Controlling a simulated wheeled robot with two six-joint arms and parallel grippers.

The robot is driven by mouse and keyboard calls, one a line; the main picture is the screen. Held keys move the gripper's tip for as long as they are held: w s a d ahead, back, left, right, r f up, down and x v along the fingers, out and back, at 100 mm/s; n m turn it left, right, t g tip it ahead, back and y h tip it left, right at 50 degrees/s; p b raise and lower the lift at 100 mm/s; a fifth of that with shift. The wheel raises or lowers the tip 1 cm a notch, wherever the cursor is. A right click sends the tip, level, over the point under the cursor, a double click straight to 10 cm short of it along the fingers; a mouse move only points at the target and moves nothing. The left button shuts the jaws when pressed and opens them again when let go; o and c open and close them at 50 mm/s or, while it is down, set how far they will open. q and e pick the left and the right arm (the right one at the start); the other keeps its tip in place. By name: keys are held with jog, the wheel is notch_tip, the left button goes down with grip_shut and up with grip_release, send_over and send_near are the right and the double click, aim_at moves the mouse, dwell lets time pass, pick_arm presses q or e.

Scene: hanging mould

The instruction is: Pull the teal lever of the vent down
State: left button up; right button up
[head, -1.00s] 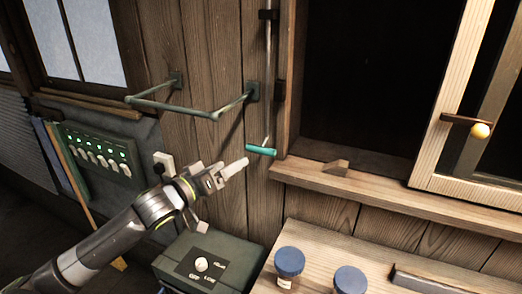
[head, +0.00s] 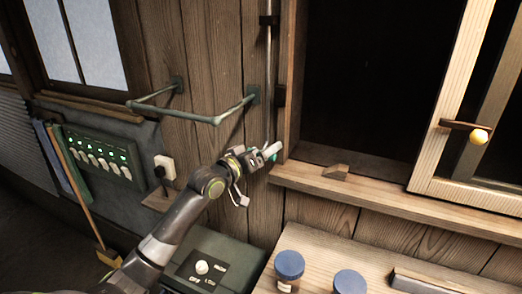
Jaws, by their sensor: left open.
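The teal lever (head: 273,156) of the vent is at the lower end of a thin vertical rod (head: 268,75) on the wooden wall, left of the window opening. Only a little teal shows, as my left gripper covers most of it. My left gripper (head: 270,153) is open at the lever, with its fingers pointing right and slightly up. I cannot tell whether the fingers touch the lever or sit around it. My right gripper is not in view.
A green wall rail (head: 190,115) juts out above my left arm. A green box with a knob (head: 202,267) stands below it. The window sill (head: 400,205) is close on the right. Jars with blue lids (head: 289,264) stand on the bench. A switch panel (head: 100,155) is at left.

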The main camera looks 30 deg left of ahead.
pick_arm(q)
jog(key=c, duration=1.3)
notch_tip(320, 180, down, 4)
jog(key=b, duration=0.2)
jog(key=shift+a+f+b, duration=0.1)
jog(key=shift+f+b, duration=0.1)
jog(key=shift+b, duration=0.2)
jog(key=shift+c, duration=0.2)
jog(key=shift+f, duration=0.25)
jog(key=shift+a+f, duration=0.1)
jog(key=o, duration=1.3)
jog(key=shift+s, duration=0.15)
jog(key=shift+o, duration=0.2)
